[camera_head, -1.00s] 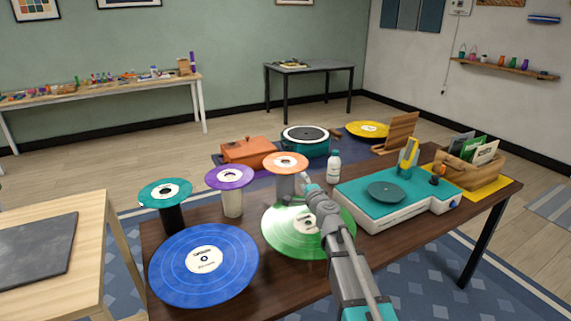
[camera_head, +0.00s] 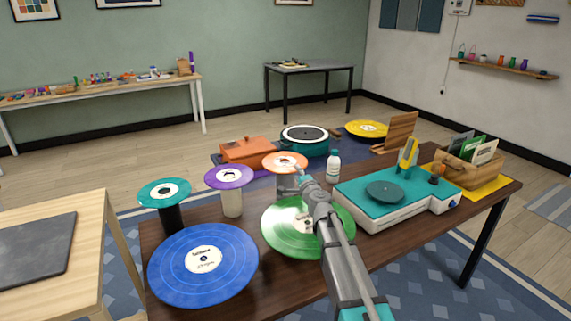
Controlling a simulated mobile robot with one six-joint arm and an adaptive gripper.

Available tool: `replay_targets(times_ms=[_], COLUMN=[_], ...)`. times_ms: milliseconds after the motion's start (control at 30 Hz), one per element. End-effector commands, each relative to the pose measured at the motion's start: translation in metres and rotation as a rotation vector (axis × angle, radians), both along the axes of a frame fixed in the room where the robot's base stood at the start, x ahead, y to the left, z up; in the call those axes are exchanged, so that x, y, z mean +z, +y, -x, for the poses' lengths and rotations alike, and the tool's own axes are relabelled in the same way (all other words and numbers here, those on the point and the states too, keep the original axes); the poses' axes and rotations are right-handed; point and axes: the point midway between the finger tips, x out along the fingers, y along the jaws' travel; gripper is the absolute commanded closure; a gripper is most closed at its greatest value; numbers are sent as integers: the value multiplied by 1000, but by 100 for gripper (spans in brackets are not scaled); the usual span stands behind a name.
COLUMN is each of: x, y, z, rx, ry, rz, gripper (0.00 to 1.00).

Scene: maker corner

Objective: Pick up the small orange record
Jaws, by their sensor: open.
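The small orange record (camera_head: 285,160) lies flat on top of a grey cylindrical stand (camera_head: 284,187) near the middle of the table's back edge. It has a pale centre label. My gripper (camera_head: 301,177) is at the front right edge of the orange record, close to it. The fingers are small here and partly hidden by my arm, so contact cannot be made out. The jaws are open, and the record still rests on its stand.
A purple record (camera_head: 229,176) and a teal record (camera_head: 165,191) sit on stands to the left. A large blue record (camera_head: 180,275) and green record (camera_head: 282,236) lie in front. A white bottle (camera_head: 333,167) and teal-topped turntable (camera_head: 360,193) stand to the right.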

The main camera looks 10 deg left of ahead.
Motion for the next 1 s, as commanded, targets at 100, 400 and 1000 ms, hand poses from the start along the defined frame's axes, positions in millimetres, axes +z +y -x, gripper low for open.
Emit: replay_targets(times_ms=[100,400,1000], x=[-4,-3,-3], y=[6,15,16], z=[-17,-35,-35], rx=[1,1,2], ry=[0,0,0], rz=[0,0,0], gripper=[50,50,61])
